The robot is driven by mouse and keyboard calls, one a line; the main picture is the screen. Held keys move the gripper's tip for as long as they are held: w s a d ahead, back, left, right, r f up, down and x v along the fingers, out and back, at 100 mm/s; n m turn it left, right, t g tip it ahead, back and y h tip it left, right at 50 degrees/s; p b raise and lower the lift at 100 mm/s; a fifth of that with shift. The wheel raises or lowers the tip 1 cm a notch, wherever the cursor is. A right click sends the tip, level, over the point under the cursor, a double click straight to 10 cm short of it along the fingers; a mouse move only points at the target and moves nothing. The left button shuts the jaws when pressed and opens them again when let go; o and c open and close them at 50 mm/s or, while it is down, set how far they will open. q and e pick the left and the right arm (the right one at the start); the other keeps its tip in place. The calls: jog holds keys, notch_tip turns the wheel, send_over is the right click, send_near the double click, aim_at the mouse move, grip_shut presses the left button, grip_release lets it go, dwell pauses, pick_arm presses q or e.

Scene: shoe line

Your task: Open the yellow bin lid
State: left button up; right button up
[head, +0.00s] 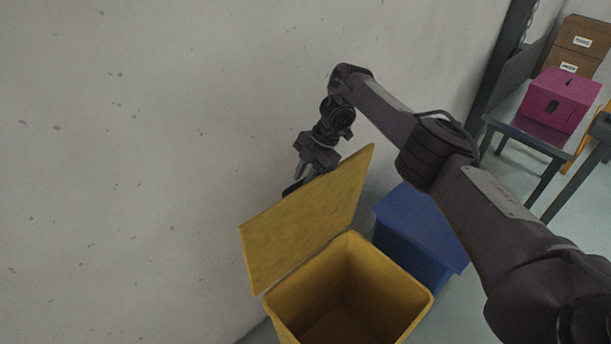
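The yellow bin (366,275) stands at the bottom middle, and its inside shows empty. Its yellow lid (300,225) is raised and tilted up on the wall side, well away from the opening. My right gripper (296,186) is behind the lid's upper edge, between the lid and the wall. Its fingers point down and are partly hidden by the lid. I cannot tell whether they touch the lid or how far apart they are. My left gripper is not in view.
A blue bin (417,232) with its lid down stands right of the yellow bin, partly under my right arm. A pale wall (150,150) rises close behind the bins. A pink box (559,99) sits on a grey table (530,134) at the right, with cardboard boxes (582,38) beyond.

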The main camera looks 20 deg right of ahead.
jog(key=o, duration=0.3)
jog(key=shift+w+a+f, duration=0.3)
jog(key=shift+a+f, duration=0.15)
jog(key=shift+f, duration=0.2)
jog(key=shift+r, duration=0.1)
jog(key=shift+d+r+p, duration=0.2)
jog(key=shift+r+p, duration=0.1)
jog(key=p+v, duration=0.2)
jog(key=v, duration=0.6)
jog(key=shift+w+a, duration=0.1)
jog(key=shift+w, duration=0.05)
jog(key=shift+r, duration=0.25)
jog(key=shift+w, duration=0.1)
